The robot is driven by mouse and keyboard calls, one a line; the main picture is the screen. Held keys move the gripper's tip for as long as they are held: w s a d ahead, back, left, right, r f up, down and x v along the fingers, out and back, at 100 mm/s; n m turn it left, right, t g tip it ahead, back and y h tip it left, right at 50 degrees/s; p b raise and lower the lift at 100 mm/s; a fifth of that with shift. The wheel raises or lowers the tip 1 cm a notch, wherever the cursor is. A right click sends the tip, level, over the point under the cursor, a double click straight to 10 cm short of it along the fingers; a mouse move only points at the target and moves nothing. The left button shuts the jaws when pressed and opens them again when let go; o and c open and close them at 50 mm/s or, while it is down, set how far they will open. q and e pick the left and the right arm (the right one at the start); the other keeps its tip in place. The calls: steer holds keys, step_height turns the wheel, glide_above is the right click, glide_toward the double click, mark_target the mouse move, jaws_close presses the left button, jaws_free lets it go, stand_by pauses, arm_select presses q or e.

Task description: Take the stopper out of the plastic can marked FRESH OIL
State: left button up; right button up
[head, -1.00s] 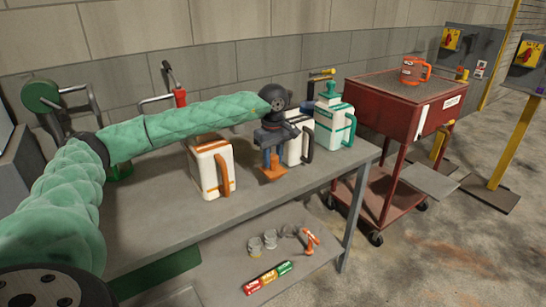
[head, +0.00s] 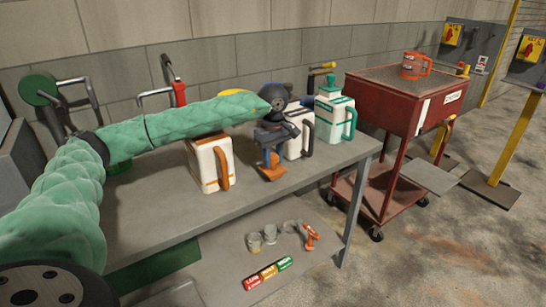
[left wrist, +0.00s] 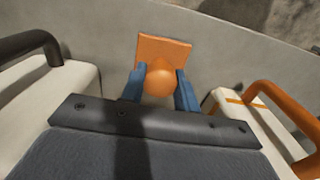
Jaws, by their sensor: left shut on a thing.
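My left gripper (head: 269,156) is shut on an orange stopper (head: 271,173) with a round knob. In the left wrist view, the blue fingers (left wrist: 159,90) grip the knob, and the stopper's square orange plate (left wrist: 165,51) shows beyond. It is over the grey bench, between two cans; I cannot tell if it touches the bench. A white can with orange stripes and handle (head: 208,167) stands left of it. A white can with a dark handle (head: 295,142) and one with teal trim (head: 332,118) stand right. I cannot read FRESH OIL on any. My right gripper is not in view.
The grey bench (head: 170,222) has free room in front of the cans. Its lower shelf holds small cups (head: 270,233), an orange item (head: 310,235) and a coloured strip (head: 268,274). A red trolley (head: 398,104) with an orange jug (head: 414,65) stands to the right.

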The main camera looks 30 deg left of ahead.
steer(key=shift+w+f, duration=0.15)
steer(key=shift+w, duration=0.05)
arm_select(q)
steer(key=o, duration=1.1)
steer(key=shift+r, duration=0.35)
step_height(320, 180, up, 7)
steer(key=shift+r+b, duration=0.1)
steer(key=shift+b, duration=0.45)
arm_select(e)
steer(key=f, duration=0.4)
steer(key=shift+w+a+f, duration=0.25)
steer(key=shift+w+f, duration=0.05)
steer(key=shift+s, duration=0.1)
